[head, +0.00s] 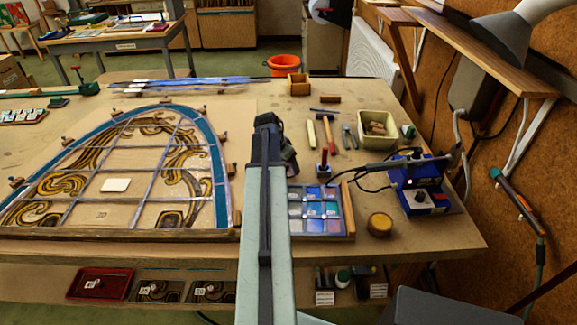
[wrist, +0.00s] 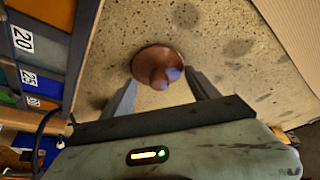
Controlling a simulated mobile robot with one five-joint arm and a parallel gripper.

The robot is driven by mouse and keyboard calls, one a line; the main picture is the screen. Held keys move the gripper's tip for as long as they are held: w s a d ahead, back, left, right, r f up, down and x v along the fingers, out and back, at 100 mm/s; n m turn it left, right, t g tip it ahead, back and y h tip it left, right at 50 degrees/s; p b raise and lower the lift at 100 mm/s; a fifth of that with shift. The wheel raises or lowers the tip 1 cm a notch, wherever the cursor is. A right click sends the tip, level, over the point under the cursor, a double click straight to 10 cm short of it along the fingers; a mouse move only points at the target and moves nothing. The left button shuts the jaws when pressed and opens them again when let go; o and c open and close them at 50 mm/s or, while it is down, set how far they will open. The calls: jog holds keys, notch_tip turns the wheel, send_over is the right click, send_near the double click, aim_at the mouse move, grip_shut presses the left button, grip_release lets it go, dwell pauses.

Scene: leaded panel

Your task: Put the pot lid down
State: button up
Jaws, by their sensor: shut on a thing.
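The pot lid (wrist: 150,59), a round reddish-brown disc with a knob and bluish glints, shows in the wrist view between the fingertips of my gripper (wrist: 161,82). My gripper is shut on it. Speckled bench surface lies behind the lid; I cannot tell whether the lid touches it. In the head view my gripper (head: 272,137) is at the far end of my arm, right of the leaded panel, and the lid is hidden there. A round amber-brown pot (head: 380,223) stands on the bench to the right; I cannot tell whether it is the lid's pot.
A tray of coloured glass (head: 342,196) lies right of my arm; numbered glass compartments (wrist: 42,50) show at left in the wrist view. The leaded panel (head: 116,185) fills the bench's left. Tools, a cream bin (head: 363,122) and a blue soldering station (head: 420,198) stand right.

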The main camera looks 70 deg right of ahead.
jog(key=shift+f, duration=0.15)
jog(key=o, duration=1.4)
jog(key=shift+r+p, duration=0.35)
jog(key=shift+r, duration=0.15)
jog(key=p+v, duration=1)
jog(key=v, duration=0.1)
jog(key=shift+a+r, duration=0.15)
jog(key=shift+a, duration=0.1)
